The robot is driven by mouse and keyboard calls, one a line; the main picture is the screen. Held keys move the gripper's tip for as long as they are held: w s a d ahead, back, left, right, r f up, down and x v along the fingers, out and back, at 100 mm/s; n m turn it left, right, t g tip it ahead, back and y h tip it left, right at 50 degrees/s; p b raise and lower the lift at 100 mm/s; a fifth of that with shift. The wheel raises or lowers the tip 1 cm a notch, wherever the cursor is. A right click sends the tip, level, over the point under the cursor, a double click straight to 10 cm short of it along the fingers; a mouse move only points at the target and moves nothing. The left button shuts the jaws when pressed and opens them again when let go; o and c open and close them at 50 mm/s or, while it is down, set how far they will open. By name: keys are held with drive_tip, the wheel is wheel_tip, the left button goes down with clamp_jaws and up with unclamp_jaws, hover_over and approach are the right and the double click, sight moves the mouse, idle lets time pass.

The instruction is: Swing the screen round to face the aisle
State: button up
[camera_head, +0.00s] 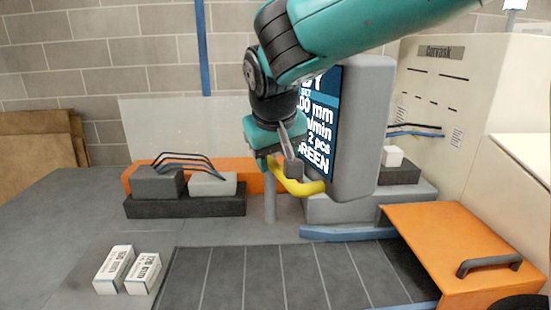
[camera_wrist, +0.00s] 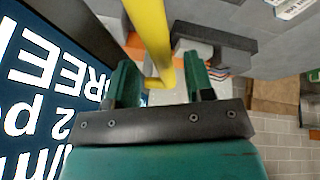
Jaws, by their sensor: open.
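The screen (camera_head: 323,115) is a dark blue display with white text in a thick grey housing (camera_head: 365,130). It stands right of centre in the head view, its face turned left and partly hidden by my arm. A yellow bar handle (camera_head: 308,188) sticks out from its lower part. My gripper (camera_head: 285,168) is at the handle's left part. In the wrist view, my gripper (camera_wrist: 160,78) is open, with the yellow handle (camera_wrist: 148,30) between its two fingers. The screen's lettering (camera_wrist: 50,95) is close on the left there.
An orange box cover (camera_head: 450,235) with a dark handle is at front right. Grey blocks with cables (camera_head: 160,183) sit on a black base at left. Two white cartons (camera_head: 128,270) lie at front left. A cream cabinet (camera_head: 440,85) stands at right. The far-left bench is clear.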

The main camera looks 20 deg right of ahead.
drive_tip(key=shift+w+d+f, duration=0.1)
drive_tip(key=shift+w+f, duration=0.15)
drive_tip(key=shift+f, duration=0.4)
clamp_jaws()
